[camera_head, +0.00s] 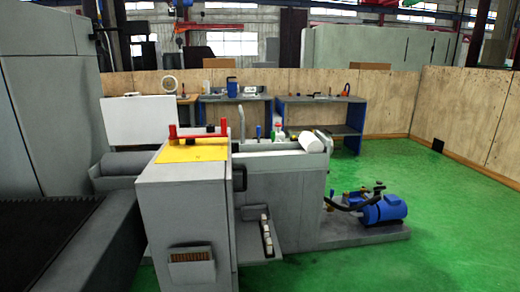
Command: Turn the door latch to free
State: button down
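A grey cabinet (185,215) with a yellow top (193,150) stands in the middle of the camera_head view. A small black fitting (240,178) sits on its right side, near the upper edge. It may be the door latch, but it is seen nearly edge-on and I cannot tell its turn. No door outline is clear on the cabinet. My gripper is not in view.
A grey tank (300,195) adjoins the cabinet on the right, with a blue motor (384,208) beyond it. A large grey machine housing (45,105) fills the left. Workbenches (352,112) stand along the wooden wall. Green floor (455,215) is clear at the right.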

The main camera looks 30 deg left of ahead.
aim_at(235, 146)
jog(key=i+u, duration=0.35)
jog(key=i+l+u, duration=0.2)
jog(key=i+u, duration=0.15)
jog(key=i+l+u, duration=0.5)
jog(key=i+u, duration=0.25)
jog(key=i+l+u, duration=0.15)
jog(key=u, duration=0.2)
jog(key=i+l+u, duration=0.2)
jog(key=l+u, duration=0.2)
jog(key=i+l+u, duration=0.1)
jog(key=l, duration=0.2)
jog(key=i+l+u, duration=0.2)
jog(key=i+l, duration=0.15)
jog(key=l, duration=0.25)
